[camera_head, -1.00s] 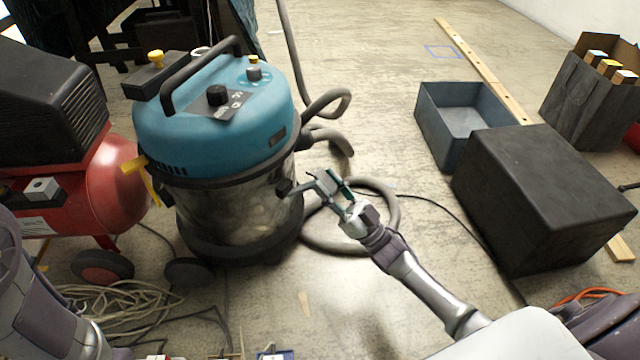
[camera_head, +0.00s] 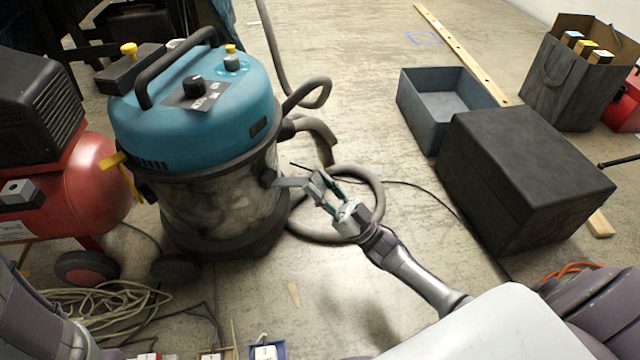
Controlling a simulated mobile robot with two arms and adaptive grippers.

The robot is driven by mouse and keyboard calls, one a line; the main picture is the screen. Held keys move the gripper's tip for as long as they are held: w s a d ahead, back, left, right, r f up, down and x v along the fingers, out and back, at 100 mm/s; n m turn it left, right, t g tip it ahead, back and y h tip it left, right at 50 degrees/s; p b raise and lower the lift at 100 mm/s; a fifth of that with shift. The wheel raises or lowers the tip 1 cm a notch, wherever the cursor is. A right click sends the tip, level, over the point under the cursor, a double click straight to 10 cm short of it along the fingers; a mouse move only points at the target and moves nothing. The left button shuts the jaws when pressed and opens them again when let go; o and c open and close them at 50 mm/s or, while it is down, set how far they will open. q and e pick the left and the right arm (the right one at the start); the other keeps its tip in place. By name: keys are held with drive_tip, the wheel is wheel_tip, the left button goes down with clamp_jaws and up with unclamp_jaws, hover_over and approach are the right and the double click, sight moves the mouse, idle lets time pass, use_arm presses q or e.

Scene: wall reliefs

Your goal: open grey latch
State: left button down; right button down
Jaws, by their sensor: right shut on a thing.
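The blue-topped vacuum cleaner (camera_head: 195,115) stands upright on the floor at left of centre. A grey latch (camera_head: 291,182) sticks out from the right side of its metal drum, below the blue lid. My right gripper (camera_head: 316,187) comes from the lower right and is shut on the outer end of this latch; its fingers hide part of the end. My left gripper is out of view; only part of my left arm shows at the lower left.
A red compressor (camera_head: 98,185) stands close at the left. Grey hose (camera_head: 378,200) loops on the floor behind my right gripper. A black box (camera_head: 520,170), an open grey bin (camera_head: 425,115) and a paper bag (camera_head: 565,90) stand at right. Coiled cable (camera_head: 110,305) lies at lower left.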

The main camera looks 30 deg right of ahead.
drive_tip(key=c, duration=0.9)
unclamp_jaws()
drive_tip(key=shift+w+a+f, duration=0.1)
drive_tip(key=shift+a+f, duration=0.1)
drive_tip(key=shift+f, duration=0.25)
drive_tip(key=shift+o, duration=0.5)
drive_tip(key=shift+r, duration=0.2)
drive_tip(key=shift+d, duration=0.1)
drive_tip(key=v, duration=1.2)
